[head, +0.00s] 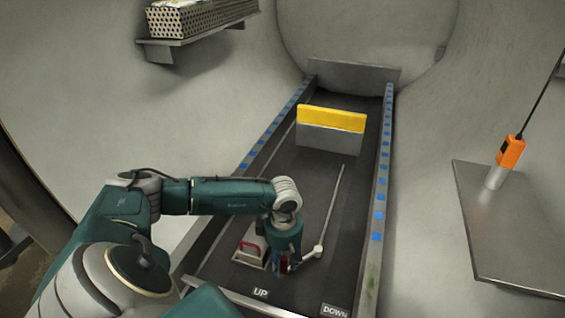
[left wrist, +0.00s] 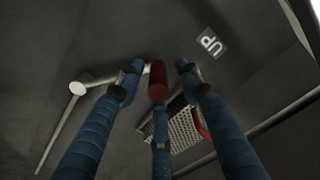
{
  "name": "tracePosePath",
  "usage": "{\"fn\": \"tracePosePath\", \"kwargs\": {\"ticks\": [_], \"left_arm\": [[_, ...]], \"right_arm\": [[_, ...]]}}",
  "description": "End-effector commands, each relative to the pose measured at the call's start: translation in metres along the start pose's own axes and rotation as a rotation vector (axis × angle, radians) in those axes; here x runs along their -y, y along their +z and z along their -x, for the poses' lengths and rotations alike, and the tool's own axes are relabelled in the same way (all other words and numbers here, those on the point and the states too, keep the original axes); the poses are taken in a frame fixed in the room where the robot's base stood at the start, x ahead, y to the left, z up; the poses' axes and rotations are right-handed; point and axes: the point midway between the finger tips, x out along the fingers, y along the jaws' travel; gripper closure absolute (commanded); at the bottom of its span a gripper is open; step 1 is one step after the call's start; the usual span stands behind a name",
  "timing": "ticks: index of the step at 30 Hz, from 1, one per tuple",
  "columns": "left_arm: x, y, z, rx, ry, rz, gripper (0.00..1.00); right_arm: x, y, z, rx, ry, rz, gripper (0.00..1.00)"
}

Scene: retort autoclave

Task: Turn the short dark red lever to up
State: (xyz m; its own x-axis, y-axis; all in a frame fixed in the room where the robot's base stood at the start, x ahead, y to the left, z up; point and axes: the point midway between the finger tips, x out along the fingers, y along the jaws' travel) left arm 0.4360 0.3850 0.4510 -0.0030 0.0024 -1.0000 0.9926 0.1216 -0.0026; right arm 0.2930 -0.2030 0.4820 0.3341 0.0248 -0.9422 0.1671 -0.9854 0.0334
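The dark red lever grip (left wrist: 157,85) shows in the left wrist view at the end of a short metal arm, which runs to a round pivot (left wrist: 78,88). In the head view the pivot (head: 318,250) lies just right of my left gripper, and the grip is mostly hidden by the fingers. My left gripper (head: 285,268) points down at it. In the left wrist view my left gripper's blue fingers (left wrist: 157,88) are spread around the grip, with gaps at both sides. The UP label (head: 260,293) is left of the DOWN label (head: 335,311). My right gripper is not in view.
A long thin rod (head: 334,205) runs from the pivot towards a grey block with a yellow top (head: 331,117). A perforated box with a red handle (head: 250,250) stands close left of my gripper. Rails with blue marks (head: 382,190) border the dark floor.

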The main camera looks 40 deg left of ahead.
Motion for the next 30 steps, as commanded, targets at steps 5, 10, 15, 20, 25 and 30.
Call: {"fn": "tracePosePath", "kwargs": {"ticks": [5,10,15,20,25,30], "left_arm": [[-0.002,0.000,0.024,0.001,0.005,0.001,0.64],[-0.001,-0.002,0.062,-0.002,0.006,0.000,0.64],[0.000,-0.002,0.094,-0.002,0.003,0.003,0.64],[0.000,-0.002,0.112,-0.002,0.000,0.004,0.64],[0.001,-0.003,0.118,-0.003,-0.001,0.004,0.64],[0.001,-0.003,0.118,-0.003,-0.001,0.004,0.64]], "right_arm": [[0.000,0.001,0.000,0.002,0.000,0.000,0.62],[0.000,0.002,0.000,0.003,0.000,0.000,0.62],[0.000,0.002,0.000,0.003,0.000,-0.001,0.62],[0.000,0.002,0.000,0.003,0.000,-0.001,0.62],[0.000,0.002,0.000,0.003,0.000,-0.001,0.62],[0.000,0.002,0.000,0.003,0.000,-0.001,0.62]]}}
